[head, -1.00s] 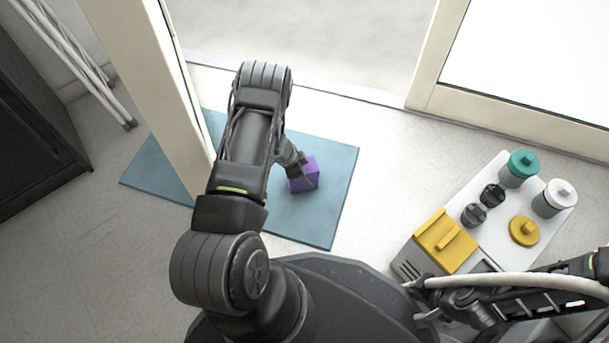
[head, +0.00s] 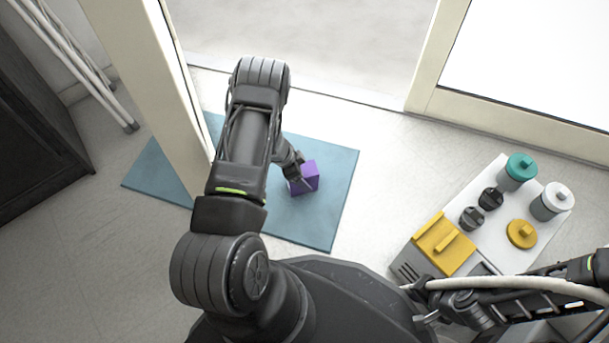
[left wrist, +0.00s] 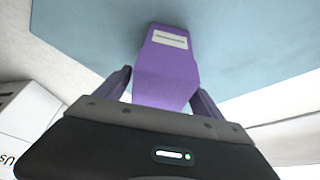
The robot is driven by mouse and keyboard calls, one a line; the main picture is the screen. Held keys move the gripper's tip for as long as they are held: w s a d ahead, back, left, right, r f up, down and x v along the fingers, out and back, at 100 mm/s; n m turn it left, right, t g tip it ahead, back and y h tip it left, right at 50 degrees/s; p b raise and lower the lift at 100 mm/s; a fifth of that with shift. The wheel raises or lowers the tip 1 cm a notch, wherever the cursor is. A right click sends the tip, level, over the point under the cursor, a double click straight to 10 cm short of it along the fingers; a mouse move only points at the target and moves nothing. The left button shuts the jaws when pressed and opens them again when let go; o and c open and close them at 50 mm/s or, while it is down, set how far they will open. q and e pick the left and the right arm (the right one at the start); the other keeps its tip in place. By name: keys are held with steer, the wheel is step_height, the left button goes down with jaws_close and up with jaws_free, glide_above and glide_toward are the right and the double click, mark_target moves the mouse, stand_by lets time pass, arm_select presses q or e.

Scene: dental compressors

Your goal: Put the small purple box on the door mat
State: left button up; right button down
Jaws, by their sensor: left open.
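The small purple box (head: 304,177) rests on the blue door mat (head: 325,222) in the head view. In the left wrist view the purple box (left wrist: 168,70) shows a pale label and lies between the two fingers, with blue mat (left wrist: 240,45) behind it. My left gripper (head: 294,180) is open, its fingers on either side of the box's near end; a gap shows beside the fingers in the wrist view.
A white-topped unit (head: 500,235) with jars, dark knobs and yellow parts stands at the right. A door frame post (head: 150,90) rises over the mat's left part. White poles (head: 80,60) and a dark cabinet (head: 35,140) are at the left.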

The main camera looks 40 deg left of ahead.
arm_select(q)
steer(key=p+v, duration=0.2)
steer(key=v, duration=0.2)
steer(key=shift+r, duration=0.3)
steer(key=shift+s+r, duration=0.15)
steer(key=shift+r, duration=0.05)
steer(key=shift+w+d+r, duration=0.15)
steer(key=shift+w, duration=0.1)
steer(key=w+d+r+p, duration=0.3)
steer(key=w+d, duration=0.2)
steer(key=d, duration=0.2)
steer(key=s+d+n+t+h+b, duration=0.15)
steer(key=s+d+n, duration=0.25)
steer(key=d, duration=0.7)
steer(key=s+d+r+n+g, duration=0.1)
steer(key=s+d+r+n, duration=0.1)
steer(key=s+d, duration=0.3)
steer(key=s+d+r+n+g+b, duration=0.1)
steer(key=s+d+n, duration=0.3)
steer(key=s, duration=0.9)
steer(key=shift+d+r+g+y, duration=0.35)
steer(key=shift+d+r+g, duration=0.4)
steer(key=shift+d, duration=0.1)
